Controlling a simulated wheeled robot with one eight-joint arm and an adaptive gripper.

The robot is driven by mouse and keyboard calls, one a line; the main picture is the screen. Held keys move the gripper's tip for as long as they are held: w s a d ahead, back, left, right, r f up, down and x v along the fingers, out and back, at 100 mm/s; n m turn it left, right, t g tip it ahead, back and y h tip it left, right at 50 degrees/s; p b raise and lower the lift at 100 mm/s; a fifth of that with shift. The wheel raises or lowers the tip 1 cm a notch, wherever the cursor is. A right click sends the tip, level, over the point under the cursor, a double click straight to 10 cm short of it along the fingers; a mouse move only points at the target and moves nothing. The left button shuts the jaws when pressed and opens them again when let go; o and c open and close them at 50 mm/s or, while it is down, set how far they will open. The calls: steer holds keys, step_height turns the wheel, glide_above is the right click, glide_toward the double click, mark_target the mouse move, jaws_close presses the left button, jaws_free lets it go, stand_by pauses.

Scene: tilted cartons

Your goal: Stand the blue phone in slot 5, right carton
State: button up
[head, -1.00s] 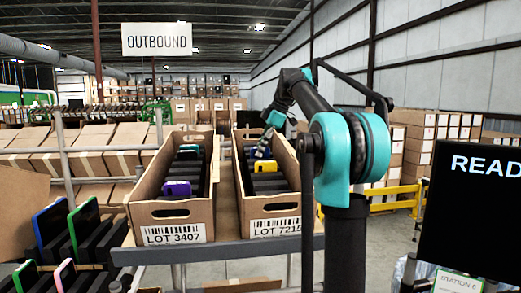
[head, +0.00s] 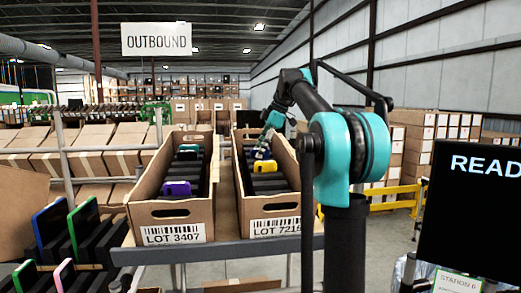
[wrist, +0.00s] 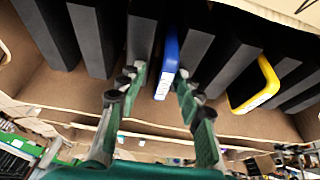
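The blue phone (wrist: 168,62) stands upright in the wrist view, edge toward me, between dark foam dividers. I cannot tell the slot's number. My gripper (wrist: 161,82) has one finger on each side of the phone's near end; a gap shows on the left, so it looks open. In the head view my gripper (head: 262,153) reaches down into the far half of the right carton (head: 275,228), labelled LOT 721-something. The blue phone is not clearly visible there.
A yellow-edged phone (wrist: 254,84) stands to the right in the wrist view. The left carton (head: 172,211) holds several phones. Carton walls stand close around my gripper. A dark screen (head: 475,215) stands at right.

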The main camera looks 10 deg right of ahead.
steer(key=shift+d+r, duration=0.1)
steer(key=v, duration=1.1)
steer(key=shift+r, duration=0.35)
steer(key=shift+s, duration=0.15)
